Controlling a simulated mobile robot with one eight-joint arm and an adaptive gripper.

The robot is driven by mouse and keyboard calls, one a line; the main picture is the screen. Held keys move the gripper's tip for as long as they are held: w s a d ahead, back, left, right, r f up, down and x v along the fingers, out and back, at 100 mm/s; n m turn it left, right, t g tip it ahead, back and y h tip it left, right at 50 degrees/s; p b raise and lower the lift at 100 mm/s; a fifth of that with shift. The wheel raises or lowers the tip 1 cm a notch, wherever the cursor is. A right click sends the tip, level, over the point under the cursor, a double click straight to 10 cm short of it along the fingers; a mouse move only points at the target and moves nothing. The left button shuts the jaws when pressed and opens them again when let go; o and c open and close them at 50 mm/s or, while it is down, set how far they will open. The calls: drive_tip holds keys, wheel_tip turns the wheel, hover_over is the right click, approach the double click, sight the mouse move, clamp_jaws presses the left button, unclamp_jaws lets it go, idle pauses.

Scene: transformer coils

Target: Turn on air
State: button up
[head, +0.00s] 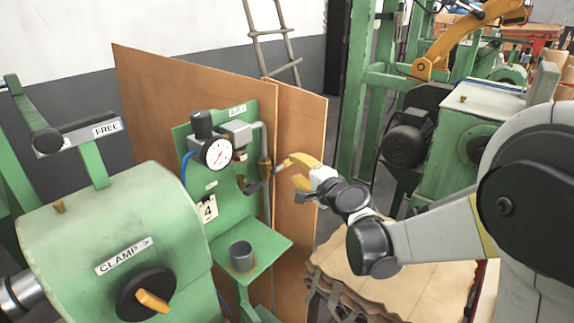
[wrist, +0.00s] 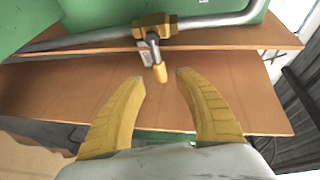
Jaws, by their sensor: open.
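The air valve (head: 265,168) is a brass fitting on a grey pipe at the right edge of the green panel (head: 228,190). In the wrist view its brass body (wrist: 154,25) is at the top, with a short lever ending in a yellow handle (wrist: 160,73) that points toward me. My gripper (head: 290,172) is open and empty, just right of the valve in the head view. In the wrist view the two yellow fingers of my gripper (wrist: 160,82) stand on either side of the handle's end, with gaps on both sides. I see no contact.
A pressure gauge (head: 218,152) and a black knob (head: 202,122) sit on the panel left of the valve. Brown boards (head: 150,90) stand behind it. A green shelf with a grey cup (head: 241,255) juts out below. A green clamp machine (head: 120,240) stands at left.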

sight(289, 163)
drive_tip(key=b+x, duration=0.1)
drive_tip(key=x, duration=0.5)
clamp_jaws()
